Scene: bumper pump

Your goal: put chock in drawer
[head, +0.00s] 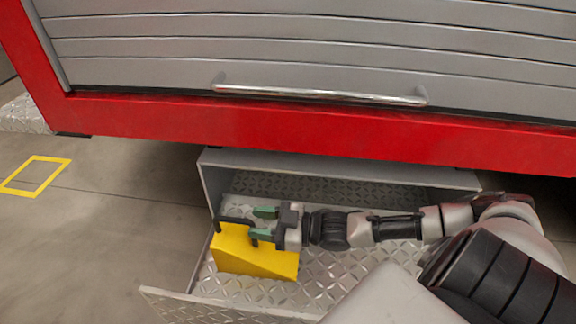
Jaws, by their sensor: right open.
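The yellow chock (255,258) sits inside the open drawer (175,302), at its left part, on the diamond-plate floor. A black handle rises at the chock's upper left. My right gripper (262,223) reaches in from the right, with its greenish fingers open and spread at the chock's top edge. The fingers are close to the chock and handle; I cannot tell whether they touch. My left gripper is not in the head view.
The red bumper (230,125) of the vehicle overhangs the back of the drawer. Above it is a grey roller shutter (330,60) with a metal handle bar (320,95). A yellow square (35,176) is marked on the clear floor at left.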

